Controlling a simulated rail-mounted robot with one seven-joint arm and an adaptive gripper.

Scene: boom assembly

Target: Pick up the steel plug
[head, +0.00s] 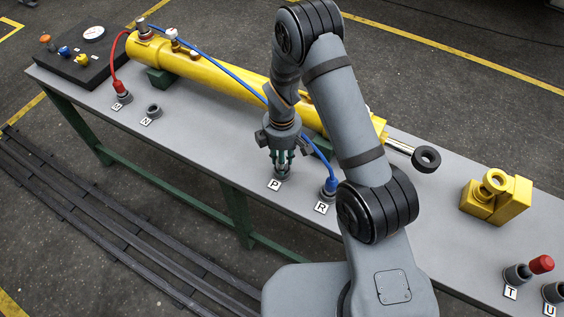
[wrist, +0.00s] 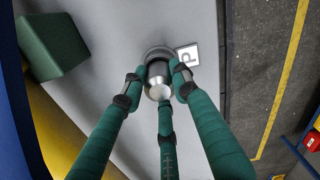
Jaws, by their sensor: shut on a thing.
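The steel plug (wrist: 158,84) is a shiny metal cylinder in the wrist view, at the grey round holder (wrist: 157,51) beside the label P (wrist: 188,55). My gripper (wrist: 158,88) has three green fingers, shut around the plug from several sides. In the head view my gripper (head: 282,160) points down at the P holder (head: 283,175), near the table's front edge. The fingers hide the plug there. I cannot tell whether the plug is seated in the holder or raised slightly.
A yellow cylinder (head: 200,67) lies along the table behind my gripper, on green blocks. A blue hose runs to the R holder (head: 328,194); a red hose ends near the left holders. A yellow bracket (head: 495,197) and a red-capped part (head: 541,264) stand right.

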